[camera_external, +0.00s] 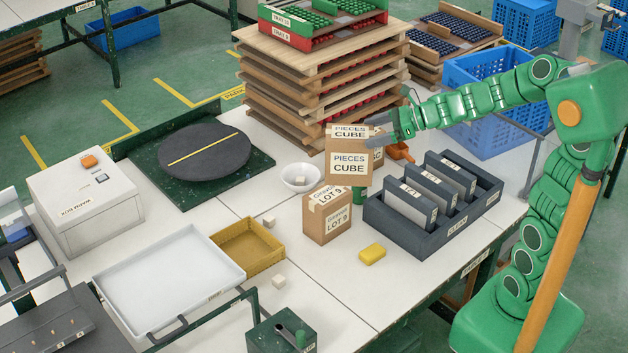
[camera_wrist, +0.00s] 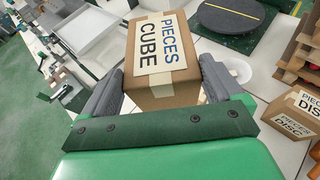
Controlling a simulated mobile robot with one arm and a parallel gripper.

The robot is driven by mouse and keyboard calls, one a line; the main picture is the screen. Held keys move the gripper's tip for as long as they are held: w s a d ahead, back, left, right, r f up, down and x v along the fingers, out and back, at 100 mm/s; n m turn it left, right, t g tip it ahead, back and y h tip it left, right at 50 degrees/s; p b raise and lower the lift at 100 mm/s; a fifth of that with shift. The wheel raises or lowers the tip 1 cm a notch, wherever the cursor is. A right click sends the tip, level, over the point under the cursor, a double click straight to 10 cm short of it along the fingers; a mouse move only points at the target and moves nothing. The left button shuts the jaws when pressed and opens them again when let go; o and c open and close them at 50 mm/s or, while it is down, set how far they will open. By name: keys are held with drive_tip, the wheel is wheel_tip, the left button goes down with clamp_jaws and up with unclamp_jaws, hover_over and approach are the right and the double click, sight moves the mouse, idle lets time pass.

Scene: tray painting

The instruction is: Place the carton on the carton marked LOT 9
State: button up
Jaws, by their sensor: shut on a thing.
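My gripper (camera_external: 388,131) is shut on a brown carton (camera_external: 349,168) labelled PIECES CUBE. In the wrist view, the same carton (camera_wrist: 162,52) sits upright between the two grey fingers of my gripper (camera_wrist: 158,88). The carton marked LOT 9 (camera_external: 313,224) stands upright on the white table, in front of a white bowl. In the external view the held carton appears above and to the right of it, apparently raised; the exact gap is unclear. I cannot make out the LOT 9 carton in the wrist view, where the held carton covers the middle.
A grey divided rack (camera_external: 420,236) stands right of the LOT 9 carton, with a yellow block (camera_external: 372,254) in front. The white bowl (camera_external: 300,178) is close behind. Another carton, labelled DISC (camera_wrist: 291,118), stands to the right in the wrist view. Stacked wooden trays (camera_external: 290,88) rise behind.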

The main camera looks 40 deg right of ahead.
drive_tip(key=w+f, duration=0.4)
drive_tip(key=w+a+f, duration=0.1)
drive_tip(key=w+f, duration=0.1)
drive_tip(key=w, duration=0.1)
drive_tip(key=shift+f, duration=0.15)
drive_tip(key=shift+w+f, duration=0.2)
drive_tip(key=shift+f, duration=1.8)
drive_tip(key=o, duration=1.7)
drive_tip(key=shift+v, duration=6.05)
drive_tip(key=shift+a, duration=0.1)
